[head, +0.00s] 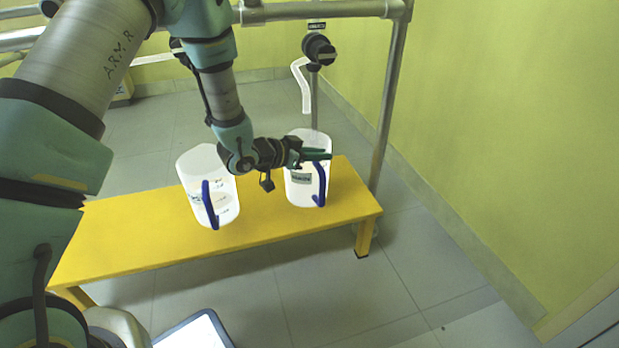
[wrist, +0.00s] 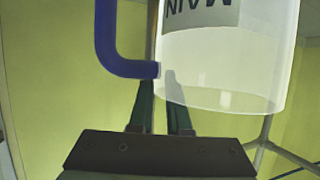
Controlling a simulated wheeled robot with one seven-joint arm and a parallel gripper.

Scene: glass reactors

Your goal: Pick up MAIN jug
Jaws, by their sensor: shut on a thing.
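The MAIN jug (head: 301,193) is a white translucent jug with a blue handle and a dark label, at the right end of the yellow bench. It looks upright on the bench. My gripper (head: 318,155) is at its upper part, beside the top of the handle. In the wrist view the jug (wrist: 225,65) appears upside down, with its MAIN label cut off at the top edge. The green fingers of my gripper (wrist: 168,105) are shut at the jug's rim next to the handle, one overlapping the jug wall. The exact grip contact is partly hidden.
A second white jug (head: 207,170) with a blue handle stands left of my gripper on the yellow bench (head: 130,240). A metal frame post (head: 388,100) rises behind the right end. A valve with a white spout (head: 302,85) hangs above the MAIN jug.

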